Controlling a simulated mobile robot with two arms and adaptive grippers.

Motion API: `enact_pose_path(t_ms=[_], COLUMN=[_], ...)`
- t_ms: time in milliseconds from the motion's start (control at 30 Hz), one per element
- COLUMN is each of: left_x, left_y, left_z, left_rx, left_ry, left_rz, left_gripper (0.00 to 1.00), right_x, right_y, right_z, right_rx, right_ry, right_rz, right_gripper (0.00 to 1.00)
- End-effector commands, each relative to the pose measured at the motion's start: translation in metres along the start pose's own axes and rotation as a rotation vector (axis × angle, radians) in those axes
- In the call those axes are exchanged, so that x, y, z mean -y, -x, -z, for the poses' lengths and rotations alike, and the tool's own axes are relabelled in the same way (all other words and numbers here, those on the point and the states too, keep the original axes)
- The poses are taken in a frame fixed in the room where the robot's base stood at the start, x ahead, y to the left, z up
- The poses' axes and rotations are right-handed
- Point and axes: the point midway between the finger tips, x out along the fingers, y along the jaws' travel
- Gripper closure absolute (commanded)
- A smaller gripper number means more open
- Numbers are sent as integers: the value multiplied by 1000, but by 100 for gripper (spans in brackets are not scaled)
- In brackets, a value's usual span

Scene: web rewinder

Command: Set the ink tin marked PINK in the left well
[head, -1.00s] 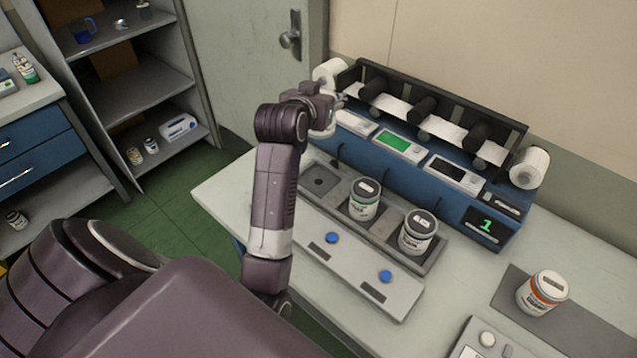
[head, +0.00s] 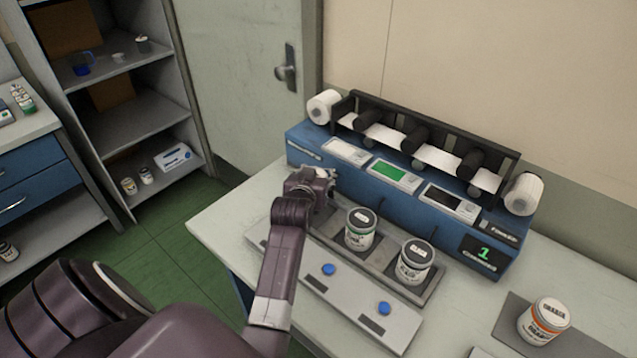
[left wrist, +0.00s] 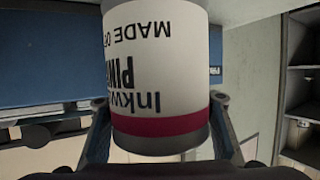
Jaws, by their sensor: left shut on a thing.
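The PINK ink tin (left wrist: 160,75) is white with a magenta band, and its label reads upside down in the left wrist view. My left gripper (head: 325,180) is shut on it, one finger on each side. In the head view the gripper is over the left end of the well tray (head: 428,290); it hides the left well and nearly all of the tin. I cannot tell whether the tin touches the well. My right gripper is not in view.
The blue rewinder (head: 400,205) with its rollers stands right behind the wells. A panel with blue buttons (head: 328,270) lies in front. An orange-banded tin (head: 543,322) stands on a dark mat at the right. The table's left corner is clear.

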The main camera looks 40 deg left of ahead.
Motion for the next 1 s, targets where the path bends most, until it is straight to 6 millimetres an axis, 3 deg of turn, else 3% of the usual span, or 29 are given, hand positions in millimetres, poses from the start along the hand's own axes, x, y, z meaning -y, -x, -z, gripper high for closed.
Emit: enact_pose_path(t_ms=[333,733,767,1000], left_x=[0,0,0,0], left_y=[-14,-16,-16,-16], left_z=[-38,-43,-44,-44], left_rx=[-2,-3,1,1], left_ry=[0,0,0,0], left_rz=[1,0,0,0], left_gripper=[100,100,66,39], right_x=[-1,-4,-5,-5], right_y=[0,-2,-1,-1], right_z=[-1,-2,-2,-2], right_rx=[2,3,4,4], right_ry=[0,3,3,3], right_rz=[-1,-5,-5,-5], right_gripper=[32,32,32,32])
